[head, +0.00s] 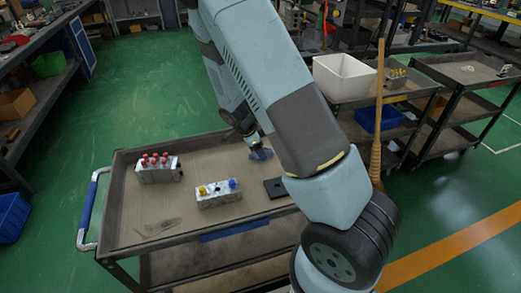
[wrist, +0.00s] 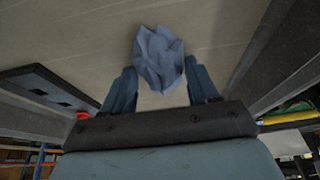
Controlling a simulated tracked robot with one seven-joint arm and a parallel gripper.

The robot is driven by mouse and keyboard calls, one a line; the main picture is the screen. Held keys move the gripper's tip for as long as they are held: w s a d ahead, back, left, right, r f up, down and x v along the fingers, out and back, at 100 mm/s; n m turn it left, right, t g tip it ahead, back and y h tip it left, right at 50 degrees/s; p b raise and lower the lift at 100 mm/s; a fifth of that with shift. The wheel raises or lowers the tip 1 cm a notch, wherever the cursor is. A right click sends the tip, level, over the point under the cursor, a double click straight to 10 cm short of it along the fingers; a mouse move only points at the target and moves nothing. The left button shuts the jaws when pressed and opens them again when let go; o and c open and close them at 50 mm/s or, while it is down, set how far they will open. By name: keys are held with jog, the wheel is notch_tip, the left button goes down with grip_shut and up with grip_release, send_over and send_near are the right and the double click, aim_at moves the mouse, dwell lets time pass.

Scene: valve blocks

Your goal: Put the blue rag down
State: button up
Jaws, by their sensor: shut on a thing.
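The blue rag (wrist: 158,58) is a crumpled grey-blue cloth between the two fingers of my gripper (wrist: 161,88) in the wrist view. My gripper is shut on it. In the head view the rag (head: 261,153) shows small beside my gripper (head: 254,142), over the far part of the cart top (head: 140,218). I cannot tell whether the rag touches the cart surface. My arm hides the right part of the cart in the head view.
On the cart stand a valve block with red knobs (head: 158,168) and one with yellow and blue knobs (head: 218,193). A flat black plate (head: 276,187) lies right of them. The cart's front left is bare except for a dark stain. A broom and another cart stand behind.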

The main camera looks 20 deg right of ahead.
jog(key=shift+s+f, duration=0.15)
jog(key=shift+f, duration=0.25)
